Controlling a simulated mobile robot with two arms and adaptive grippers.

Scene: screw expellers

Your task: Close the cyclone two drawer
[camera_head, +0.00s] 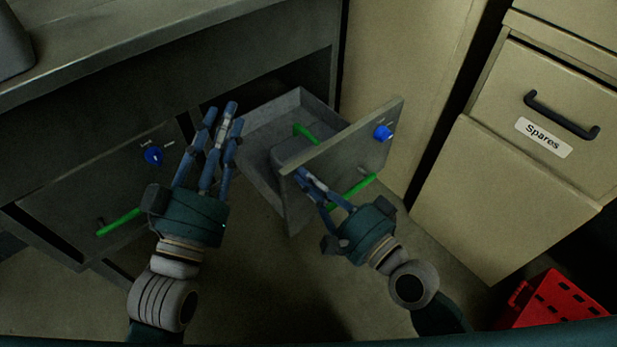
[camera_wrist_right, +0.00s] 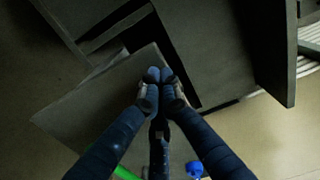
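A grey drawer (camera_head: 262,128) is pulled out of the dark cabinet in the head view. Its front panel (camera_head: 345,148) sits at an angle and carries a blue knob (camera_head: 383,132) and a green handle (camera_head: 352,192). My right gripper (camera_head: 318,185) is at the panel's lower left edge, its fingers extended along it. In the right wrist view its fingertips (camera_wrist_right: 159,76) lie close together over the panel (camera_wrist_right: 95,105); contact and grip are unclear. My left gripper (camera_head: 222,125) has its fingers extended and spread, empty, left of the open drawer. No label naming this drawer is readable.
A second drawer front (camera_head: 85,190) with a blue knob and green handle is shut at the left. A beige cabinet with a "Spares" drawer (camera_head: 560,100) stands at the right. A red crate (camera_head: 550,302) lies on the floor at lower right. Floor between my arms is clear.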

